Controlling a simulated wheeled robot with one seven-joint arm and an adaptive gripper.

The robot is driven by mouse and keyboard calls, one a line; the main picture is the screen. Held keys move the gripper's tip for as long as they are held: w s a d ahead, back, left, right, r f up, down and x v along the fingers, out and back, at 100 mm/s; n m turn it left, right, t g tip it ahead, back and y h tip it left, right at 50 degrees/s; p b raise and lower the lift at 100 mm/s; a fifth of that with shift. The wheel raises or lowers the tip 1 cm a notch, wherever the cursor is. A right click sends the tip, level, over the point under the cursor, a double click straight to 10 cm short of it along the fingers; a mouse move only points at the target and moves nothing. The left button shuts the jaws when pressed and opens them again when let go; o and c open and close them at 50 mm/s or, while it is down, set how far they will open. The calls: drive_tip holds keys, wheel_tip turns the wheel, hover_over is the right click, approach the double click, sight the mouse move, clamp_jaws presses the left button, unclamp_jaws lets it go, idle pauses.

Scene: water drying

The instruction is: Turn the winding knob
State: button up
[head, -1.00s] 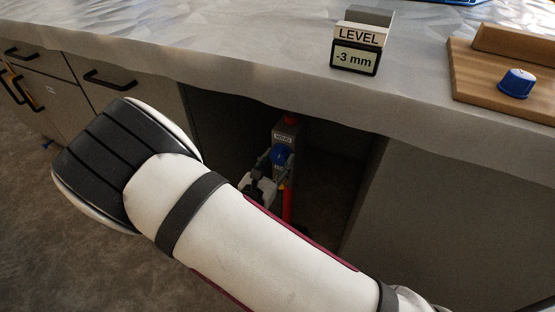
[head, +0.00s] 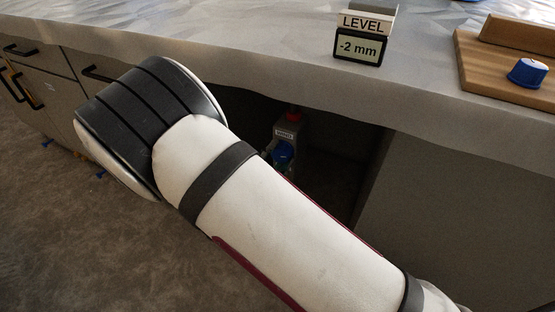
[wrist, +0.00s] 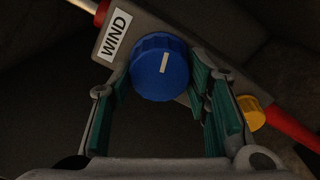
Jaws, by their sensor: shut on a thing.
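The winding knob (wrist: 160,67) is a round blue knob with a white pointer line, on a grey housing beside a white label (wrist: 114,35) reading WIND. In the wrist view the line points up and slightly right. My gripper (wrist: 161,84) has its green-padded fingers on either side of the knob and is shut on it. In the head view the knob (head: 283,154) shows inside the dark opening under the counter, while my arm hides the gripper. The LEVEL display (head: 359,47) on the counter reads -2 mm.
The counter edge (head: 290,92) overhangs the opening, close above my arm. A red rod (wrist: 292,128) and a yellow part (wrist: 251,112) lie beside the knob housing. A wooden board (head: 490,75) with a blue cap-like piece (head: 527,72) sits on the counter. Drawers with handles are at left.

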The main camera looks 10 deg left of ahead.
drive_tip(key=shift+m+b, duration=0.9)
drive_tip(key=shift+m, duration=0.7)
drive_tip(key=o, duration=1.2)
drive_tip(key=shift+c, duration=0.2)
drive_tip(key=v, duration=1.2)
